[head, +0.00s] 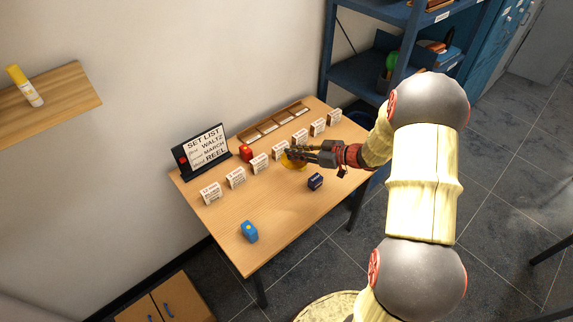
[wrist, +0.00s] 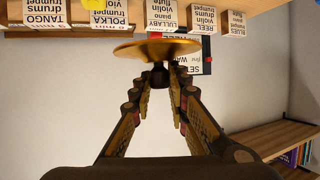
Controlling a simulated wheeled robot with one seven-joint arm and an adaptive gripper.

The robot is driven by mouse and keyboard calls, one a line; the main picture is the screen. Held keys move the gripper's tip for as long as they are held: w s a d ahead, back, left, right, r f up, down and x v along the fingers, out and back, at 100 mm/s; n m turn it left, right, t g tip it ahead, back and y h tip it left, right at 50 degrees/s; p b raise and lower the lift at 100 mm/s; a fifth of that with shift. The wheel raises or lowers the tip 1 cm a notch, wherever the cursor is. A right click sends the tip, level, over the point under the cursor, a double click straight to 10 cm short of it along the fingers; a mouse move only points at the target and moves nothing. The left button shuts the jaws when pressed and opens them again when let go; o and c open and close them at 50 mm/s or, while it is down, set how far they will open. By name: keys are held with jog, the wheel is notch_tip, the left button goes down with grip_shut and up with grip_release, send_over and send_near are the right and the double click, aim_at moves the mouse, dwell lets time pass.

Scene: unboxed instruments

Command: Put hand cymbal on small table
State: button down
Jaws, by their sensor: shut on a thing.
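The hand cymbal (wrist: 150,48) is a round brass disc with a dark knob. My gripper (wrist: 158,82) is shut on the knob, with the disc beyond the fingertips in the wrist view. In the head view my gripper (head: 294,153) is over the middle of a small wooden table (head: 240,215), and the cymbal (head: 293,164) shows only as a gold edge beneath the fingers. The gripper hides most of it there. I cannot tell whether the disc touches the tabletop.
Several white labelled cards (head: 236,177) stand in a row across the table. A set list sign (head: 203,150), a red object (head: 246,152) and a divided wooden tray (head: 273,124) are behind.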

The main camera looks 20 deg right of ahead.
jog(key=shift+s+d+f, duration=0.35)
jog(key=shift+d, duration=0.2)
jog(key=shift+s+a+f+n, duration=0.1)
jog(key=shift+s+f+n, duration=0.05)
jog(key=shift+n, duration=0.15)
jog(key=shift+g, duration=0.3)
jog(key=a+f+b, duration=0.2)
jog(key=a+f, duration=0.1)
jog(key=a, duration=0.1)
jog(key=s+a+f+b, duration=0.1)
jog(key=a+f+b, duration=0.1)
jog(key=a+f, duration=0.1)
jog(key=s+a+f+b, duration=0.1)
jog(key=a+f+b, duration=0.1)
jog(key=a, duration=0.3)
jog(key=shift+a+f, duration=0.25)
jog(key=shift+f, duration=0.15)
jog(key=shift+s+a+f+b, duration=0.1)
jog(key=shift+a+f+b, duration=0.15)
jog(key=shift+f+b, duration=0.6)
jog(key=shift+s+a+f+b, duration=0.15)
jog(key=shift+f+b, duration=0.25)
jog(key=shift+f, duration=0.7)
jog(key=shift+w+f, duration=0.1)
jog(key=shift+f, duration=0.05)
jog(key=c, duration=1.7)
grip_release()
jog(key=shift+c, duration=0.2)
